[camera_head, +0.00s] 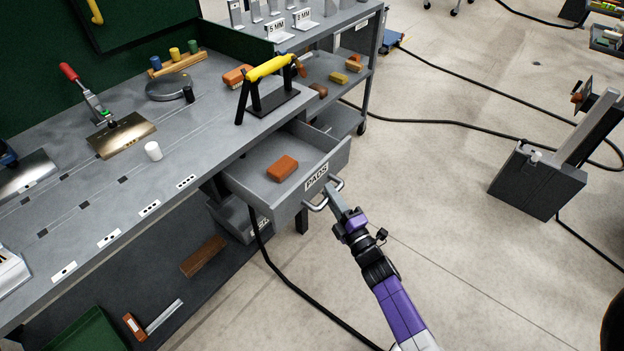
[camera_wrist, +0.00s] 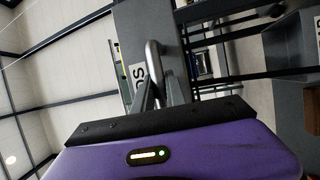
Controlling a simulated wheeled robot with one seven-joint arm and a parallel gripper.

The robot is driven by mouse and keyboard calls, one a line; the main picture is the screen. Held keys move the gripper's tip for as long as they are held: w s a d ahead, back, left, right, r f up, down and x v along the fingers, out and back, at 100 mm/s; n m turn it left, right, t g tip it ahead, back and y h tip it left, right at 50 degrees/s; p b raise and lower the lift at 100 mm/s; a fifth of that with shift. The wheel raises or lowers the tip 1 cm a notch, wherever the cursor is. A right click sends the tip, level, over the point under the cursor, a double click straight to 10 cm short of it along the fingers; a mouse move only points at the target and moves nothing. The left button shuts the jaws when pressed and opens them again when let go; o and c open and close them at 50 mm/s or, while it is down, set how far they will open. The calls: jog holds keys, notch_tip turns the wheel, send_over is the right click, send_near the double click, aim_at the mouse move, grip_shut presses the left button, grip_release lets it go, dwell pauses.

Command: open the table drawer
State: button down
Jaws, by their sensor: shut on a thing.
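The table drawer (camera_head: 262,188) stands pulled out from under the right end of the grey workbench. Its front carries a label reading "PADS" and a metal bar handle (camera_head: 322,199). An orange-brown block (camera_head: 283,168) lies inside the drawer. My gripper (camera_head: 334,191) is at the drawer front, shut on the handle. In the wrist view the handle (camera_wrist: 154,62) passes between my fingers (camera_wrist: 160,97), with the grey drawer front (camera_wrist: 145,25) behind it.
A grey cart (camera_head: 340,65) stands behind. Black cables cross the floor. Open floor (camera_head: 430,210) lies right of the drawer.

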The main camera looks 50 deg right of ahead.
jog(key=s, duration=0.8)
jog(key=shift+d, duration=0.15)
jog(key=c, duration=1.4)
grip_release()
jog(key=shift+o, duration=0.2)
jog(key=v, duration=0.7)
jog(key=shift+s+b, duration=0.35)
jog(key=shift+b, duration=0.05)
jog(key=shift+f, duration=0.15)
